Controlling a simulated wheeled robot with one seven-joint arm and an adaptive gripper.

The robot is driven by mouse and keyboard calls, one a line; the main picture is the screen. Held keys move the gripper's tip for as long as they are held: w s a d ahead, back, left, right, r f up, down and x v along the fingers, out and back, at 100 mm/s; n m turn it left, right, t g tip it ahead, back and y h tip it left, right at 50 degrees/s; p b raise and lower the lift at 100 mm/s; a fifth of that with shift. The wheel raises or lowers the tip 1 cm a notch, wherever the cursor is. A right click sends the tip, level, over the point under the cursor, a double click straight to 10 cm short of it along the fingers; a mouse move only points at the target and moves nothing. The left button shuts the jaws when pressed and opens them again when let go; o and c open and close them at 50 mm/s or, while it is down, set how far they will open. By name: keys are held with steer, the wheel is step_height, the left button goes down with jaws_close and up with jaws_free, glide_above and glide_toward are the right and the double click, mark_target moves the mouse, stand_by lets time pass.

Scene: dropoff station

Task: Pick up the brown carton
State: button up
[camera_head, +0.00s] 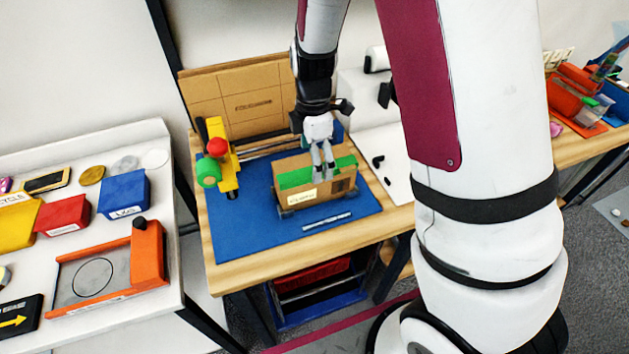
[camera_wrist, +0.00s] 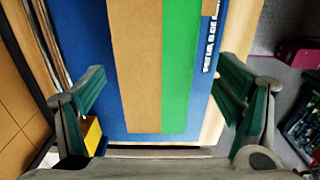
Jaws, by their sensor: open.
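The brown carton (camera_head: 326,188) sits on a blue mat (camera_head: 245,240) on the wooden table, with a green strip along its top and a white label on its front. My gripper (camera_head: 324,172) is pointed down over the carton's top. In the wrist view the open gripper (camera_wrist: 160,90) has one finger to each side of the carton (camera_wrist: 140,65), with gaps between the fingers and the carton. Nothing is held. Whether the fingertips are below the carton's top edge I cannot tell.
A yellow tape dispenser (camera_head: 219,150) with green and red rolls stands left of the carton. A large flat cardboard panel (camera_head: 235,92) stands behind. A silver bar (camera_head: 326,222) lies in front. A white sorting table (camera_head: 100,150) with colored bins is at the left.

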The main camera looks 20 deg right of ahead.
steer(key=shift+w+d+f+p, duration=0.1)
steer(key=shift+w+f+p, duration=0.1)
steer(key=shift+f, duration=1.15)
steer(key=shift+w+d+f+p, duration=0.1)
steer(key=shift+f+p, duration=0.1)
steer(key=shift+f, duration=1.1)
steer(key=c, duration=1.3)
